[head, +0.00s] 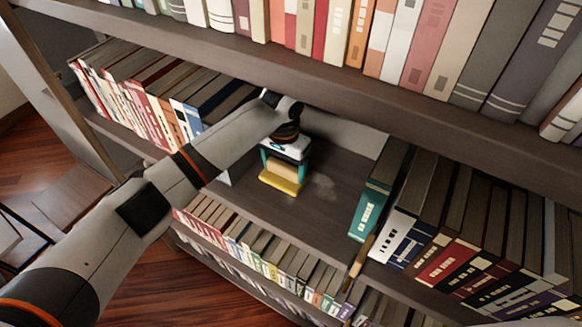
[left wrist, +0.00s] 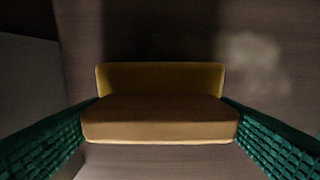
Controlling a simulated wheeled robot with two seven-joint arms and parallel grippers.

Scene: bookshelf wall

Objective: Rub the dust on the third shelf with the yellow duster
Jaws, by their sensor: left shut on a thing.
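The yellow duster (head: 281,183) is low over the bare middle stretch of the shelf (head: 335,165), between two groups of books. My left gripper (head: 285,166) is shut on the duster from above, one teal finger on each side. In the left wrist view the duster (left wrist: 160,117) sits level between the green finger pads. A pale dust patch (head: 323,186) lies on the shelf just right of the duster. The dust (left wrist: 252,58) also shows at upper right in the left wrist view. I cannot tell whether the duster touches the shelf. My right gripper is not in view.
A teal book (head: 368,212) and dark books (head: 470,215) stand right of the bare stretch. White and red books (head: 135,112) stand to its left. The upper shelf board (head: 300,75) hangs over my left arm. Another row of books (head: 260,262) is below.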

